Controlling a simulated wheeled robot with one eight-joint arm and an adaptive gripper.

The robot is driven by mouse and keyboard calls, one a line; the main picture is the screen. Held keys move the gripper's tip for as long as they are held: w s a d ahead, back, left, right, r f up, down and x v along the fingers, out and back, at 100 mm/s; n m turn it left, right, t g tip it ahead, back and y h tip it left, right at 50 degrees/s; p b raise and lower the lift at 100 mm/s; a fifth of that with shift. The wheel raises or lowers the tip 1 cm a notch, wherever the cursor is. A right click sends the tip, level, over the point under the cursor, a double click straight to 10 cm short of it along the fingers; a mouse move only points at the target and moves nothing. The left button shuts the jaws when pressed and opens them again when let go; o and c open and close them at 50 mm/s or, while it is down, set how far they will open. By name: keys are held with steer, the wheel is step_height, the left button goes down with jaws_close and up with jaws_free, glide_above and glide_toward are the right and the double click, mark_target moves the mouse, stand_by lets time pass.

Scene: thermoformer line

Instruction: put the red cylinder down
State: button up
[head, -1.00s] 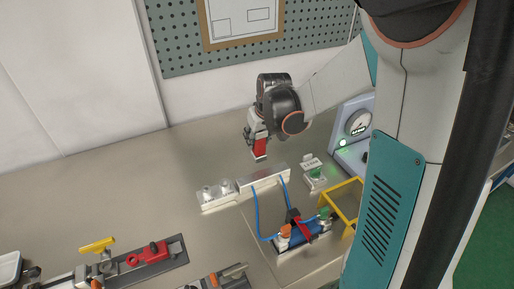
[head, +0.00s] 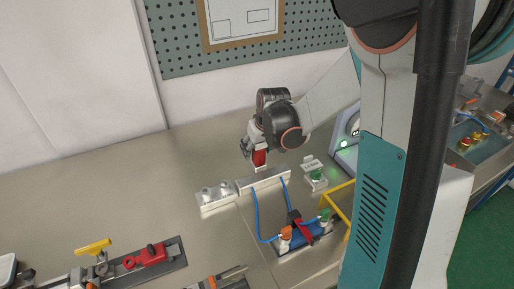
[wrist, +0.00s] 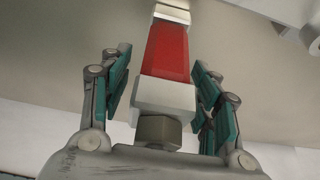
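The red cylinder (head: 259,158), with pale ends, stands upright just behind a silver block (head: 263,179) in the head view. Its lower end is near or on the block or worktop; I cannot tell which. In the wrist view the red cylinder (wrist: 167,52) runs up the middle, with a pale block and grey hex nut at its near end. My gripper (wrist: 162,58) is around it, fingers spread, with a clear gap on the left and a narrow one on the right. My gripper (head: 256,152) also shows in the head view, pointing down.
A pale block with round knobs (head: 214,197) adjoins the silver block on the left. A green-button box (head: 316,178) and yellow frame (head: 338,208) stand right. Blue tubes (head: 256,216) lead to a blue fixture (head: 306,234). The worktop (head: 120,190) at left is clear.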

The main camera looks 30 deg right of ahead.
steer(key=shift+r, duration=0.1)
steer(key=p+v, duration=0.4)
steer(key=v, duration=0.7)
steer(key=shift+s+r, duration=0.2)
steer(key=shift+r, duration=0.05)
steer(key=shift+o, duration=0.5)
steer(key=shift+r, duration=0.25)
steer(key=x, duration=1.1)
steer(key=shift+w+r, duration=0.1)
steer(key=shift+w, duration=0.25)
jaws_close()
steer(key=shift+r, duration=0.1)
step_height(320, 180, up, 20)
steer(key=p, duration=0.5)
